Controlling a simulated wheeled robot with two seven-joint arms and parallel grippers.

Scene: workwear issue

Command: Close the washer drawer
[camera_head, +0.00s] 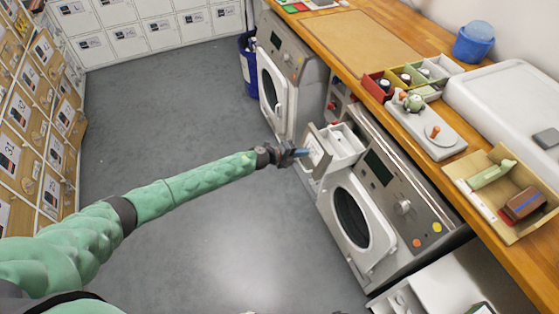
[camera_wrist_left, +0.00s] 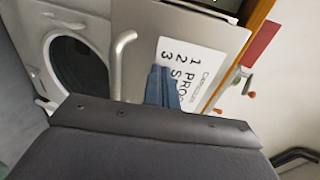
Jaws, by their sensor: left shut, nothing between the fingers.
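The washer drawer (camera_head: 345,144) stands pulled out from the upper left of the near washer (camera_head: 385,190). Its flat front panel (camera_head: 321,163) faces my left gripper. In the left wrist view the drawer front (camera_wrist_left: 145,25) fills the upper middle, with a bar handle (camera_wrist_left: 119,60) at left and a white printed label (camera_wrist_left: 188,75). My left gripper (camera_head: 304,152) is shut and empty, its blue fingertips (camera_wrist_left: 160,78) in front of the panel, over the label's left edge. I cannot tell if they touch it. My right gripper is not in view.
The near washer's round door (camera_head: 352,218) is below the drawer. Another washer (camera_head: 290,70) stands beyond, its door open. A wooden counter (camera_head: 410,65) runs above, with a tray (camera_head: 515,232) and small bins. The grey floor (camera_head: 170,130) at left is clear.

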